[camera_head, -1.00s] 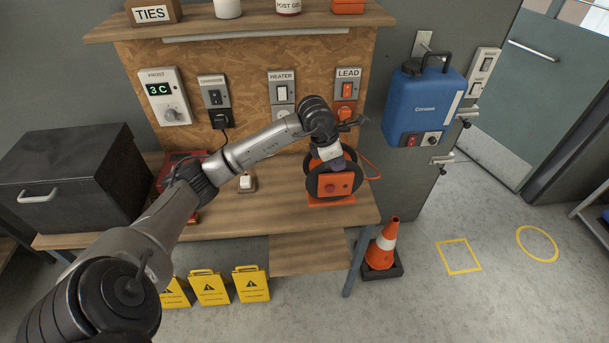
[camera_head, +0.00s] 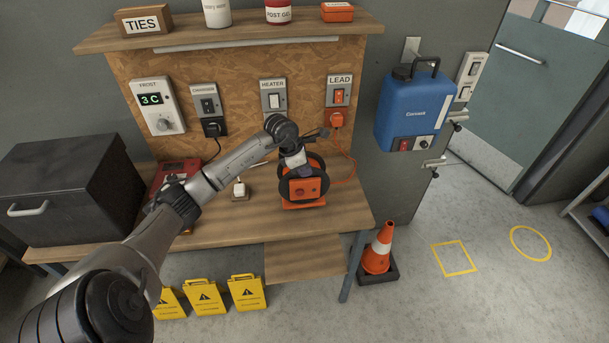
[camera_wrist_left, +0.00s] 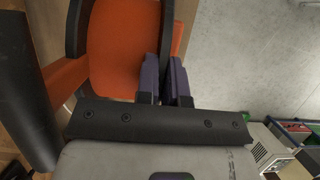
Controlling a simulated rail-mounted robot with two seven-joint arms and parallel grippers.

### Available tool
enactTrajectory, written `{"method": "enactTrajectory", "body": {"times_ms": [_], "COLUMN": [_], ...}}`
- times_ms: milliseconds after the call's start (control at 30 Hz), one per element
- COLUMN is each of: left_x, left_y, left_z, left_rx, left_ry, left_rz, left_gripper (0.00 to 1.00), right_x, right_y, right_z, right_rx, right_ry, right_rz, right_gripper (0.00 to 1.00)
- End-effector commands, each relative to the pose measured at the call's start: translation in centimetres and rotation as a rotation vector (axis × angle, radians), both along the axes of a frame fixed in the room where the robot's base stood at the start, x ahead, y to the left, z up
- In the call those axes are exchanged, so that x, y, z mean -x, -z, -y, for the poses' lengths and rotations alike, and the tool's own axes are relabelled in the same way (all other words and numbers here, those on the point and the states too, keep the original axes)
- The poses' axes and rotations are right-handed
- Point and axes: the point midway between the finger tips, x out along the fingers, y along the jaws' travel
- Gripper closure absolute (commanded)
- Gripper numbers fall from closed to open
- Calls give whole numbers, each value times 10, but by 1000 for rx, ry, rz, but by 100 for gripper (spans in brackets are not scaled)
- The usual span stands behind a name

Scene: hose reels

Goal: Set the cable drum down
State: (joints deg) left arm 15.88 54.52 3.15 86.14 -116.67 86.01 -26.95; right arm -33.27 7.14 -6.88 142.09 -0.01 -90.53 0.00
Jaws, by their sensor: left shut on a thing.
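The cable drum (camera_head: 306,187), with black round flanges and an orange body and base, is upright at the right part of the wooden bench (camera_head: 225,228). Its base is at the bench top; I cannot tell whether it touches. My left gripper (camera_head: 297,166) is at the drum's upper part, shut on it. In the left wrist view, the dark purple fingers (camera_wrist_left: 165,82) close around a thin dark part beside the orange drum body (camera_wrist_left: 122,45). An orange cable (camera_head: 352,170) runs from the drum up toward the LEAD socket (camera_head: 338,118). My right gripper is not visible.
A black box (camera_head: 70,185) and a red case (camera_head: 172,178) stand left on the bench. A white plug on a small block (camera_head: 240,188) is left of the drum. A blue container (camera_head: 413,110) hangs on the wall. An orange cone (camera_head: 379,250) stands on the floor by the bench.

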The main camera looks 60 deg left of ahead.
Motion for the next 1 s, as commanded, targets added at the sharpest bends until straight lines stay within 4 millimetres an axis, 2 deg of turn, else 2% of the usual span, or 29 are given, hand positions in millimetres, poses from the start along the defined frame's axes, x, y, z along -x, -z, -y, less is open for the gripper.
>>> {"method": "enactTrajectory", "body": {"times_ms": [233,667,700,933,1000], "left_x": [-1,-1,0,0,0], "left_y": [25,30,31,31,31], "left_z": [0,0,0,0,0], "left_rx": [1,-2,0,0,0], "left_ry": [0,0,0,0,0], "left_rz": [4,4,0,-1,-1], "left_gripper": [100,100,88,66,66], "right_x": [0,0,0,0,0], "right_y": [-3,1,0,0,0], "right_z": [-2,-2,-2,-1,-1], "right_rx": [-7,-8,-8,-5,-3], "right_ry": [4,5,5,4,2], "right_rz": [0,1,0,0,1], "right_gripper": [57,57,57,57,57]}}
